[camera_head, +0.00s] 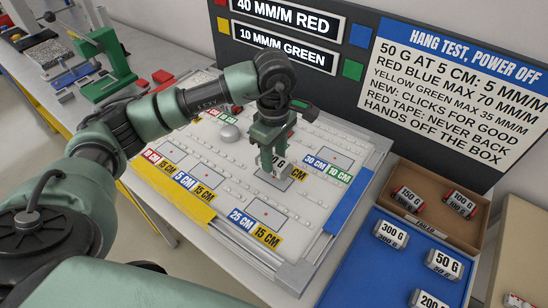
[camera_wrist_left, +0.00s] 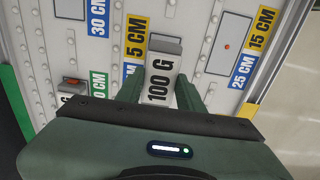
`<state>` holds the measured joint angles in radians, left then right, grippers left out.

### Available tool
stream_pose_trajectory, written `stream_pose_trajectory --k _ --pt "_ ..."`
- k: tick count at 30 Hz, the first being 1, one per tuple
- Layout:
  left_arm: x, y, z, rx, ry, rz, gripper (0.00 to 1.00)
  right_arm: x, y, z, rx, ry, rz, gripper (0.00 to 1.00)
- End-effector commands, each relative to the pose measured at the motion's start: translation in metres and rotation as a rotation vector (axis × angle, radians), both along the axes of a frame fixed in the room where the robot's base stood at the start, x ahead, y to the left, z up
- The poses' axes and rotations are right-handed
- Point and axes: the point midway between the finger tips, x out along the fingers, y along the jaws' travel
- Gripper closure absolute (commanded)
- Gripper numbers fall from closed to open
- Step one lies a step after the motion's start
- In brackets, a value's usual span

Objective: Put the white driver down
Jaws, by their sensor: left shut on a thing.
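My left gripper (camera_head: 270,168) is low over the white board (camera_head: 215,165), shut on a pale block marked 100 G (camera_wrist_left: 161,84). In the left wrist view the block sits between the two green fingers of the gripper (camera_wrist_left: 160,88). In the head view the fingers and arm hide most of the block. It is over or at a grey square pad (camera_head: 284,184); I cannot tell whether it touches it. I cannot make out anything else that is clearly a white driver. My right gripper is not in view.
Colored CM labels and outlined squares cover the board; a white dome (camera_head: 230,132) stands on it. At right are a blue tray (camera_head: 352,277) with several marked weights and a brown FAILED box (camera_head: 407,171) holding two. A sign panel (camera_head: 350,105) rises behind. A green press (camera_head: 103,62) stands at left.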

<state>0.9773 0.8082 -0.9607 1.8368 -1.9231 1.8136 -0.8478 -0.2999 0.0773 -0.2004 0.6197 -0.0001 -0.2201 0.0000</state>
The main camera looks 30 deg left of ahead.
Motion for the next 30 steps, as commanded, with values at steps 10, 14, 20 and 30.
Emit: stream_pose_trajectory --k 10,14,20,30 --pt "0.0 0.0 -0.017 0.0 0.0 -0.001 1.0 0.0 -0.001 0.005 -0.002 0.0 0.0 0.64" --pt "0.0 0.0 -0.021 0.0 0.0 -0.001 1.0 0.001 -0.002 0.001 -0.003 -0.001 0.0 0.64" --pt "0.0 0.0 -0.026 0.0 -0.001 -0.001 1.0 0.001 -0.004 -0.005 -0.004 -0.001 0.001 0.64" --pt "0.0 0.0 -0.029 0.0 0.0 -0.001 0.57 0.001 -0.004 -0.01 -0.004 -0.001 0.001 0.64"
